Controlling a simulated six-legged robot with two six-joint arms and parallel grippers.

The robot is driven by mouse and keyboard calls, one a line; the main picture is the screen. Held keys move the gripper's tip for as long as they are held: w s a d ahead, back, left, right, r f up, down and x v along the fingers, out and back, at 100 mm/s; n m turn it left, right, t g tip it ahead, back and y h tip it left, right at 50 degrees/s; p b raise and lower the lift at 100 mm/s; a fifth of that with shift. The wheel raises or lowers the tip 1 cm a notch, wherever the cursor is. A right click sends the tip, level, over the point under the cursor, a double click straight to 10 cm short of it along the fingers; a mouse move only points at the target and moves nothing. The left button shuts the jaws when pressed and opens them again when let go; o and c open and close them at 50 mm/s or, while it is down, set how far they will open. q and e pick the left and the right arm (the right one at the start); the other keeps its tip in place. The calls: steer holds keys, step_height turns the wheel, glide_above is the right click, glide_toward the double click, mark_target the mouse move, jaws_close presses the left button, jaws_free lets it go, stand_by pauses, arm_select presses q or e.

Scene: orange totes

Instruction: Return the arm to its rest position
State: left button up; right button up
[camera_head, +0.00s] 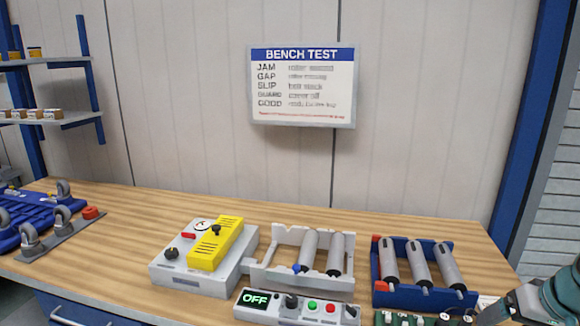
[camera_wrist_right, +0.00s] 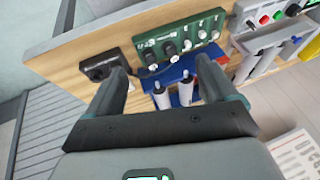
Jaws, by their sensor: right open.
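My right gripper (camera_wrist_right: 166,76) is open in the right wrist view, its two dark fingers spread wide with nothing held between them. Beyond the fingers lie the bench top, a green control board (camera_wrist_right: 180,45) and the blue roller tray (camera_wrist_right: 172,80). In the head view, part of my right arm (camera_head: 545,302) shows at the lower right corner, beside the blue tray (camera_head: 425,297); its fingertips are not clear there. My left gripper is in neither view.
The wooden bench (camera_head: 130,235) carries a grey box with a yellow cover (camera_head: 215,243), a white roller frame (camera_head: 262,272), an "OFF" control panel (camera_head: 300,308) and casters on a blue rack (camera_head: 35,222). A bench test sign (camera_head: 303,85) hangs behind. The bench's back strip is clear.

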steer(key=w+a+f+g+y, duration=0.1)
steer(key=a+f, duration=0.7)
steer(key=f, duration=0.4)
steer(key=w+a+f+g+y, duration=0.1)
steer(key=w+a+f, duration=0.1)
steer(key=a+f, duration=0.75)
steer(key=s+a+f+n+g, duration=0.2)
steer(key=s+a+f, duration=1.3)
steer(key=s, duration=0.3)
steer(key=shift+s+f+g+y, duration=0.3)
steer(key=shift+s+f, duration=0.05)
steer(key=shift+f, duration=0.45)
